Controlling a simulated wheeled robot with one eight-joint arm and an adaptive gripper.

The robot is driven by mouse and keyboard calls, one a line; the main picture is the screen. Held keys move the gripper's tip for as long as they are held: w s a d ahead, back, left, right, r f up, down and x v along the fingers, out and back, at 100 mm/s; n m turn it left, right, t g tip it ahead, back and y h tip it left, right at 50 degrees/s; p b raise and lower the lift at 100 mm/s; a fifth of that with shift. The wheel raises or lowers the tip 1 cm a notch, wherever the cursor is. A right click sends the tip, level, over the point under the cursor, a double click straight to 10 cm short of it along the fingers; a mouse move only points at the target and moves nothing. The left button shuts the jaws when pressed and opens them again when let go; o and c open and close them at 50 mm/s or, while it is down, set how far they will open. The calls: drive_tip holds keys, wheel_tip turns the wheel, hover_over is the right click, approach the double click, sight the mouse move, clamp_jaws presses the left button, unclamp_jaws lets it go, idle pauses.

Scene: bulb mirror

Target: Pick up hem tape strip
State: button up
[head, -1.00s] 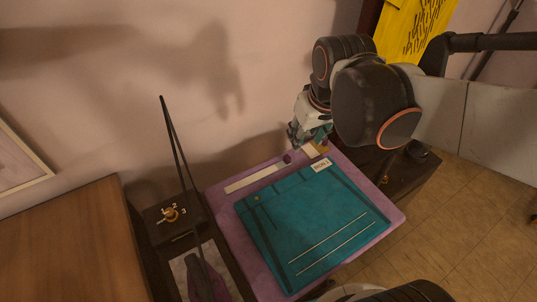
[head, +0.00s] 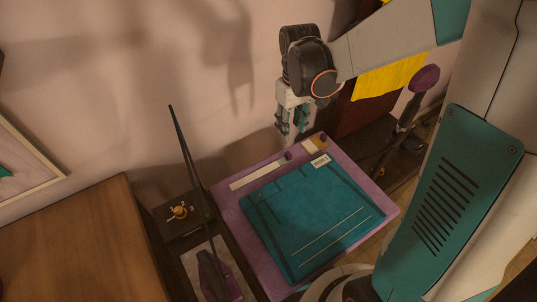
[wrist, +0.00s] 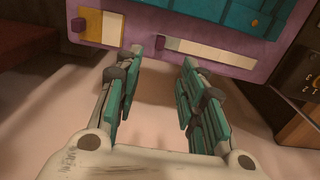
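A long pale strip (head: 255,176), which looks like the hem tape strip, lies flat along the back edge of a purple board (head: 236,225). A small purple knob (head: 288,155) sits at its right end. The strip (wrist: 215,52) and knob (wrist: 160,42) also show in the wrist view, past the fingertips. My gripper (head: 290,132) points down above the board's back edge, near the knob end of the strip. In the wrist view its teal fingers (wrist: 157,70) are spread apart with nothing between them. I cannot tell its exact height.
A teal garment panel (head: 310,215) covers most of the board. A tan and cream patch (head: 314,145) with another purple knob lies at the back right corner. A dark box with a brass dial (head: 178,212) and a thin black rod (head: 185,150) stand at left. The wall is close behind.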

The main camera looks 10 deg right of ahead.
sight(288, 153)
wheel_tip(288, 153, down, 13)
drive_tip(key=b, duration=0.4)
drive_tip(key=shift+r+b, duration=0.2)
drive_tip(key=shift+b, duration=0.2)
clamp_jaws()
